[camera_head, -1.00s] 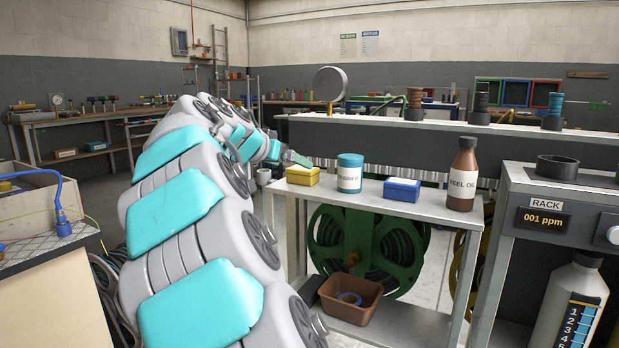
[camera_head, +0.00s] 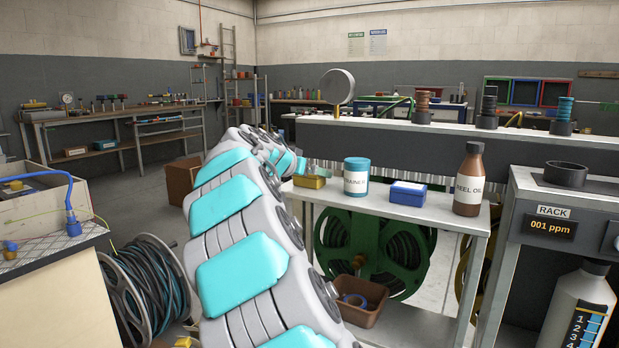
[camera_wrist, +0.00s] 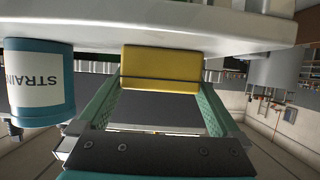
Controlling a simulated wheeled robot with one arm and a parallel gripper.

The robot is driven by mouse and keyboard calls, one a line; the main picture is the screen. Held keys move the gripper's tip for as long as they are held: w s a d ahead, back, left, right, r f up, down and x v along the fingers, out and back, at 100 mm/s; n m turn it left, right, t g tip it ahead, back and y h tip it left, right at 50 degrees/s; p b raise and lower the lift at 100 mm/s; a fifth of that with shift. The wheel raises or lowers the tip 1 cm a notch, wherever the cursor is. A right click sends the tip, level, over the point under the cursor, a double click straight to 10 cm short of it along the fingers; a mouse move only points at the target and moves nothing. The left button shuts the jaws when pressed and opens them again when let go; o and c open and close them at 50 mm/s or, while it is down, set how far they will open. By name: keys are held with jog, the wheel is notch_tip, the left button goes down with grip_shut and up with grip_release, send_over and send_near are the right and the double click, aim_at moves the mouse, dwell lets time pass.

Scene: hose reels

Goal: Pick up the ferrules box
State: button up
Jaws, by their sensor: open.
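A small yellow box (camera_head: 311,182) stands at the left end of the grey metal side table (camera_head: 400,209). No label on either box reads as ferrules. My gripper (camera_wrist: 160,82) is open, its two green fingers either side of the yellow box (camera_wrist: 160,62) in the wrist view, which shows the scene upside down. I cannot tell whether the fingers touch it. In the head view my arm partly hides the gripper near the yellow box.
A teal-lidded strainer tub (camera_head: 356,178) stands close beside the yellow box. It also shows in the wrist view (camera_wrist: 38,85). A brown reel oil bottle (camera_head: 469,180) stands at the table's right end. A brown bin (camera_head: 358,302) sits below.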

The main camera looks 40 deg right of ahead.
jog(key=shift+x, duration=1.25)
jog(key=shift+f, duration=0.1)
jog(key=shift+c, duration=0.2)
jog(key=c, duration=1.1)
jog(key=shift+r, duration=0.25)
